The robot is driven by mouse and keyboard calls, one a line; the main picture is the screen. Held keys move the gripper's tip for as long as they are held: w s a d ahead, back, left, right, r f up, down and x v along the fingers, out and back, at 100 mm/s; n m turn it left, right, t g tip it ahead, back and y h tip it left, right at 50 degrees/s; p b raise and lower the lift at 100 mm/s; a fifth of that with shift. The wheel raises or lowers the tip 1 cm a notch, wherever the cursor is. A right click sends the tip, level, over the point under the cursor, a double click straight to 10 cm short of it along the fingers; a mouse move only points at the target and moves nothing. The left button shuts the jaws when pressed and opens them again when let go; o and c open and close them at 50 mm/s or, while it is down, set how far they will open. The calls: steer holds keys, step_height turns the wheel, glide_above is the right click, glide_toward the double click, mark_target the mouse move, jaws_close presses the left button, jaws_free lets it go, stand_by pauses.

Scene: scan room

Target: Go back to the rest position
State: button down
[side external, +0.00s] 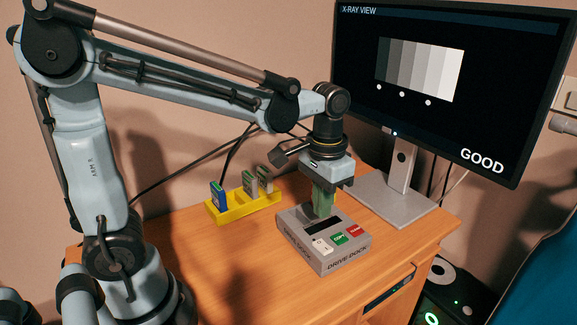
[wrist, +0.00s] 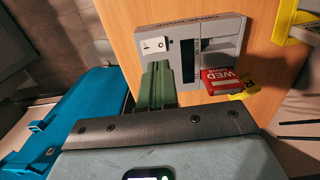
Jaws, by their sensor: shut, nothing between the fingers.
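My gripper (side external: 321,212) is over the back part of the grey drive dock (side external: 318,262) in the side view, with its green fingers pointing down. In the wrist view my gripper (wrist: 155,68) has its fingers together and empty, beside the white switch of the dock (wrist: 217,25). Whether the fingertips touch the dock cannot be told.
A yellow rack (side external: 228,213) with a blue drive (side external: 217,196) and grey ones stands left of the dock. The monitor (side external: 450,85) behind at right reads GOOD, its base (side external: 395,208) close to my gripper. The table's front left (side external: 245,285) is clear.

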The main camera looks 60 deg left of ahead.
steer(key=shift+s, duration=0.1)
steer(key=shift+s+a+r+t, duration=0.2)
steer(key=shift+s+a+t, duration=0.3)
steer(key=shift+s+t, duration=0.5)
steer(key=shift+s+a+r+t, duration=0.15)
steer(key=shift+s+a+t, duration=0.4)
steer(key=shift+t, duration=0.8)
steer(key=shift+s+a+r+t, duration=0.2)
steer(key=shift+s+a+t, duration=0.2)
steer(key=shift+s+t, duration=0.6)
steer(key=shift+w, duration=0.15)
